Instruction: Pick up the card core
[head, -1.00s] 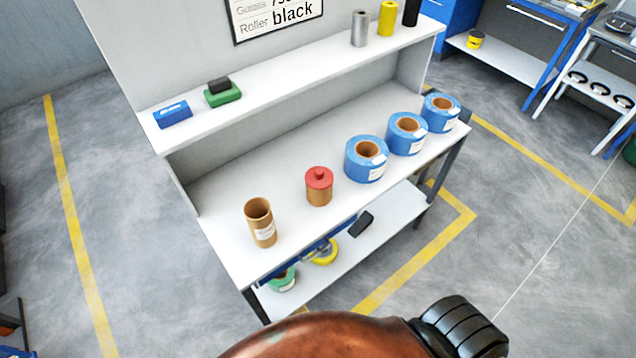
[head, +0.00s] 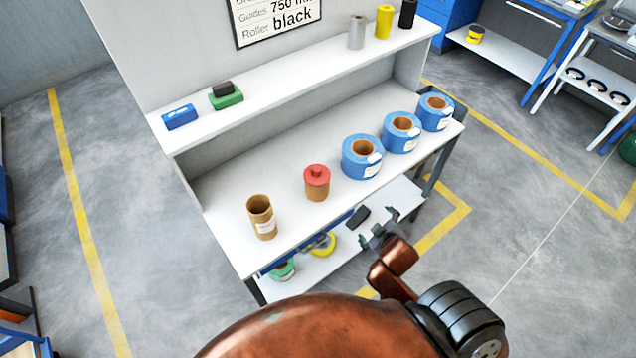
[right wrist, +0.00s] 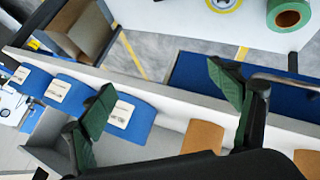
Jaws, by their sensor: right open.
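The card core (head: 262,217), a brown open-topped cardboard tube with a white label, stands upright near the left front of the bench top (head: 225,235). In the right wrist view, a brown piece at the lower right edge (right wrist: 307,163) looks like it, mostly cut off. My right gripper (head: 378,234) is open and empty in front of the bench's front edge, right of the core and apart from it. Its two dark green fingers stand wide apart in the right wrist view (right wrist: 165,100). My left gripper is not in view.
The upper shelf (head: 290,86) holds small blocks and rollers. A lower shelf (head: 310,285) carries green and yellow rolls. Bench top behind the core is clear.

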